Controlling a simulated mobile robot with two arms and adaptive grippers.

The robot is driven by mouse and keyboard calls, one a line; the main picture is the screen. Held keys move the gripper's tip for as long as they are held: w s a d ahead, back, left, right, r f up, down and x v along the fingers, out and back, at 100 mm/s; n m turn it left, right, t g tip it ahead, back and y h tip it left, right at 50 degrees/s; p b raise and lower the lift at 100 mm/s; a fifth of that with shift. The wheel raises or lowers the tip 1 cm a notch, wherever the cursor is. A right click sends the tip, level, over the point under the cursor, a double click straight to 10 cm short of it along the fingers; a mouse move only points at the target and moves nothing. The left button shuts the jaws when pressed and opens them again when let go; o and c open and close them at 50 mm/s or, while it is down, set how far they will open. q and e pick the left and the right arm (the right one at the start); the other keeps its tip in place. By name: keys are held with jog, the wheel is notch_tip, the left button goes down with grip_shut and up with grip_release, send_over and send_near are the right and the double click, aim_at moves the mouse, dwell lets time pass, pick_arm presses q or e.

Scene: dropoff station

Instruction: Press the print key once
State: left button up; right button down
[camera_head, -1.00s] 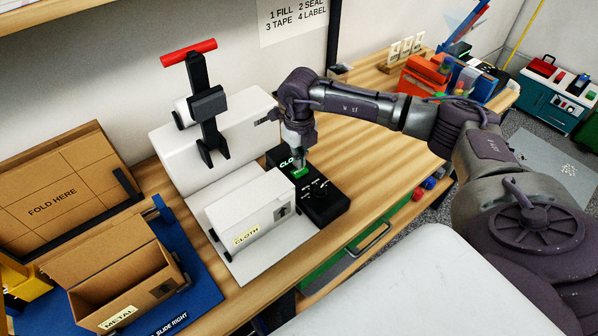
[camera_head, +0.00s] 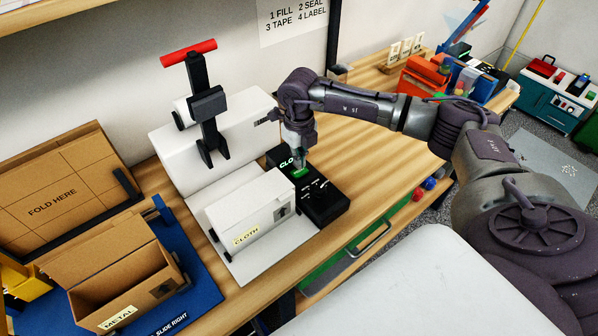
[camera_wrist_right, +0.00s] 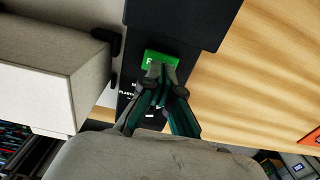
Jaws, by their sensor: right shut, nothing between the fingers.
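The black label printer panel (camera_head: 322,205) stands on the bench to the right of a white box marked CLOTH (camera_head: 245,210). Its green print key (camera_head: 301,173) is at the top of the key area, and it also shows in the right wrist view (camera_wrist_right: 150,58). My right gripper (camera_head: 299,165) is shut and empty, pointing down at the green key. In the right wrist view its fingertips (camera_wrist_right: 162,70) overlap the key's lower edge and hide part of its lettering. I cannot tell whether they touch it. My left gripper is not in view.
A white press with a red handle (camera_head: 188,52) stands behind the CLOTH box. An open carton marked METAL (camera_head: 125,275) sits on a blue mat (camera_head: 200,290) at the left. The bench right of the printer (camera_head: 365,150) is clear. Orange bins (camera_head: 425,72) stand farther back.

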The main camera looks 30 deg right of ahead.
jog(key=shift+f+b, duration=0.9)
jog(key=shift+f, duration=0.35)
dwell(0.3)
jog(key=shift+r, duration=0.1)
jog(key=shift+r+p, duration=2.25)
jog(key=shift+r, duration=1.25)
jog(key=shift+f, duration=0.1)
